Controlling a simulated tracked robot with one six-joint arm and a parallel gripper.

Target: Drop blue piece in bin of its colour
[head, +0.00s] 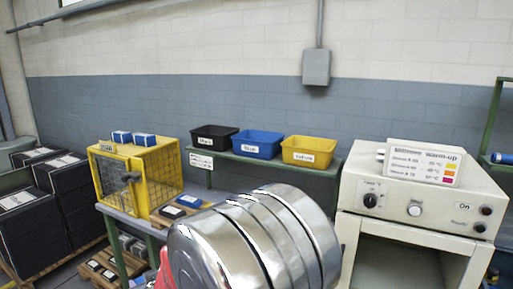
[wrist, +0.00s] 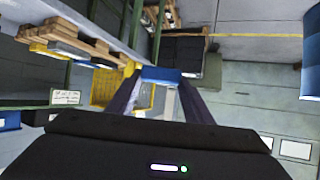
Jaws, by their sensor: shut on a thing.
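In the wrist view my gripper (wrist: 158,84) has its two dark fingers around a small blue piece (wrist: 162,75), held between the fingertips. In the head view neither the gripper nor the held piece shows. The blue bin (head: 257,144) stands there between the black bin (head: 213,138) and the yellow bin (head: 308,152) on a green shelf (head: 235,158). In the wrist view, which looks upside down, a blue bin edge (wrist: 9,121) shows at the far left.
A yellow mesh cage (head: 160,172) with two blue boxes (head: 133,138) on top stands left of the bins. A beige machine (head: 425,205) stands at right. Black boxes (head: 68,190) are stacked at far left. My chrome arm link covers the lower middle of the head view.

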